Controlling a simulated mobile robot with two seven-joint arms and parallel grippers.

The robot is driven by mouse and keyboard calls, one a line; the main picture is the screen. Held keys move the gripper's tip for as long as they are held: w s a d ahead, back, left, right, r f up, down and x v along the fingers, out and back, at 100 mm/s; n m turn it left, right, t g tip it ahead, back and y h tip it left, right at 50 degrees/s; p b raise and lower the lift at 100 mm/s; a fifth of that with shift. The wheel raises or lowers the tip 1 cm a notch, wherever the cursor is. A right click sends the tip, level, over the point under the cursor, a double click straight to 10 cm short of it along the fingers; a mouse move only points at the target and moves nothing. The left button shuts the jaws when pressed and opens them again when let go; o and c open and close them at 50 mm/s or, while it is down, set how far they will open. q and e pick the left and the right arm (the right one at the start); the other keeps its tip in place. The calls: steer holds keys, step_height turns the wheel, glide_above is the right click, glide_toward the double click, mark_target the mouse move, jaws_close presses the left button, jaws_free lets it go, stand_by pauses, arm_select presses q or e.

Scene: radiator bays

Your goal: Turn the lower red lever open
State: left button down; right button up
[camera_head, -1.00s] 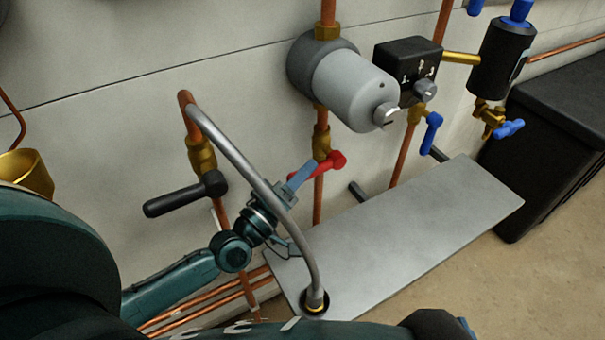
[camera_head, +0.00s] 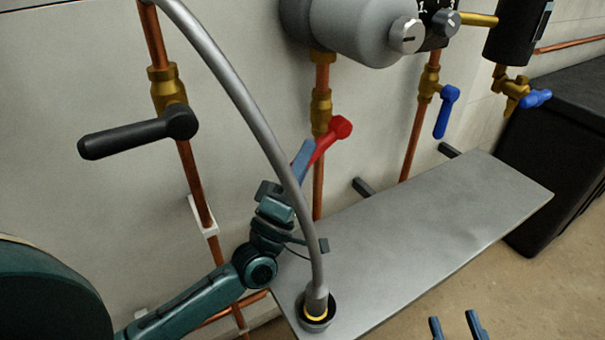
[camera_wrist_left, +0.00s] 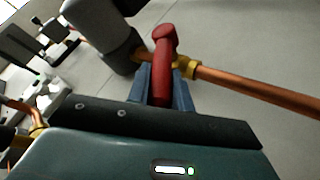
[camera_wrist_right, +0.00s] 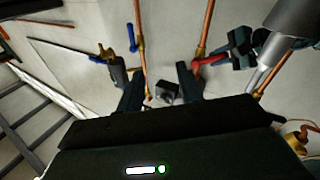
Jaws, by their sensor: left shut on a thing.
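The red lever (camera_head: 337,129) sits on a brass valve (camera_head: 320,112) on a vertical copper pipe, below a grey cylinder. It slants down and left from its pivot. My left gripper (camera_head: 303,160) is shut on its handle. In the left wrist view the lever (camera_wrist_left: 163,70) lies between the two blue fingers (camera_wrist_left: 161,88). A grey hose crosses in front of my left wrist in the head view. My right gripper (camera_head: 458,328) is open and empty at the bottom edge, away from the lever. The red lever also shows in the right wrist view (camera_wrist_right: 212,60).
A black lever (camera_head: 135,134) is on the left pipe. A blue lever (camera_head: 446,112) hangs on the pipe to the right. The grey hose (camera_head: 240,95) ends in a collar on the metal shelf (camera_head: 430,220), whose top is otherwise bare. A black box (camera_head: 560,160) stands at right.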

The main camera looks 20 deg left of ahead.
arm_select(q)
steer(key=shift+f+n+b, duration=0.3)
steer(key=shift+f, duration=0.05)
steer(key=shift+w+d+t+y+b, duration=0.1)
steer(key=shift+t+y+b, duration=0.2)
steer(key=shift+t+y, duration=0.1)
arm_select(e)
steer(key=shift+a, duration=0.2)
arm_select(q)
steer(key=shift+r, duration=0.1)
steer(key=c, duration=1.3)
jaws_free()
steer(key=shift+o, duration=0.2)
